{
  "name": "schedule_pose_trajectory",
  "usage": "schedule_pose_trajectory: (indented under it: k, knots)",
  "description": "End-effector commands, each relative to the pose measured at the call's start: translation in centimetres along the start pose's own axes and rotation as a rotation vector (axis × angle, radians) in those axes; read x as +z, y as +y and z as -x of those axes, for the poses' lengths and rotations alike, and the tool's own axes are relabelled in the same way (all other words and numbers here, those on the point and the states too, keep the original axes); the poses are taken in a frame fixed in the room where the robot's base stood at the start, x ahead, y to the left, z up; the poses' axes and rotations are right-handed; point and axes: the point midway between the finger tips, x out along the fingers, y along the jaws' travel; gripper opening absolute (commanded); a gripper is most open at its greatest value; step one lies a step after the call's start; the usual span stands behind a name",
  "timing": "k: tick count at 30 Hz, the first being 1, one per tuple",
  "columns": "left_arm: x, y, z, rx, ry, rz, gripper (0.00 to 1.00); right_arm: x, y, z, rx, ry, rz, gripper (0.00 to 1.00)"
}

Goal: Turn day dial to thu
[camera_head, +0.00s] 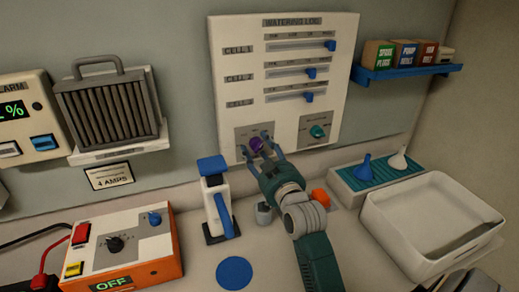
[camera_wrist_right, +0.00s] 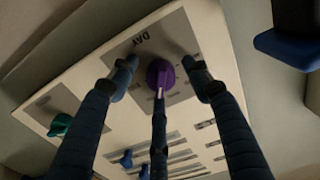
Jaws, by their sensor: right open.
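The purple day dial (camera_head: 256,144) sits on a grey plate at the lower left of the white watering log panel (camera_head: 229,50). In the right wrist view the purple dial (camera_wrist_right: 160,74) is below the word DAY, with a pale pointer mark on it. The day labels are too dark to read. My right gripper (camera_head: 262,148) is at the panel with its fingers spread around the dial. In the right wrist view its open fingers (camera_wrist_right: 160,80) stand on both sides of the dial, with a gap on each side. My left gripper is not in view.
A teal dial (camera_head: 317,131) sits right of the purple one, below three blue sliders. An orange object (camera_head: 321,197), a funnel tray (camera_head: 345,180) and an empty white bin (camera_head: 385,222) are to the right.

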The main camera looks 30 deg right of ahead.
Motion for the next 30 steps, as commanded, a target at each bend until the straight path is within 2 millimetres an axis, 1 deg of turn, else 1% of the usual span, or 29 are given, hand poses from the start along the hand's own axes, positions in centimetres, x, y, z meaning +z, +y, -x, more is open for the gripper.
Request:
schedule_pose_trajectory:
  k: [1,2,3,5,6,8,11,15,18,27,28,29,30]
  knots:
    - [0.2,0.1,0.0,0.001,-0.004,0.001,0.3,0.0,0.0,0.0,0.0,0.0,0.0,0.49]
    - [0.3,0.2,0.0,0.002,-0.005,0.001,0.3,0.0,0.0,0.0,0.0,0.0,0.0,0.43]
    - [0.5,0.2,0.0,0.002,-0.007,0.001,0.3,0.0,0.0,0.0,0.0,0.0,0.0,0.35]
    - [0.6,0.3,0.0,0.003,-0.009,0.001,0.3,0.0,0.0,0.0,0.0,0.0,0.0,0.23]
    - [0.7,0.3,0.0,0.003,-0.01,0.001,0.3,0.0,0.0,0.0,0.0,0.0,0.0,0.15]
    - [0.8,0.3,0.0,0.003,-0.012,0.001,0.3,0.0,0.0,0.0,0.0,-0.001,0.0,0.04]
    - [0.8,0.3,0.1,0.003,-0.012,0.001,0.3,0.1,0.0,0.0,0.0,-0.002,-0.002,0.04]
    - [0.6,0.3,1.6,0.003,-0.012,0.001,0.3,-0.3,0.0,0.0,0.0,-0.007,-0.083,0.04]
    - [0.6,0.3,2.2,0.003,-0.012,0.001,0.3,-0.1,-0.1,0.0,0.0,-0.008,-0.149,0.04]
    - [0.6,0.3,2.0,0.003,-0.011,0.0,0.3,0.3,-0.1,0.0,-0.001,-0.007,-0.169,0.04]
    - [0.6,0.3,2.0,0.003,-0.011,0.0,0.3,0.3,-0.1,0.0,-0.001,-0.007,-0.169,0.34]
    - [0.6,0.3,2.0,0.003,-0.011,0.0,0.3,0.3,-0.1,0.0,-0.001,-0.008,-0.169,0.4]
    - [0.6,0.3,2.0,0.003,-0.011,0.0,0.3,0.3,-0.1,0.0,-0.001,-0.007,-0.168,0.48]
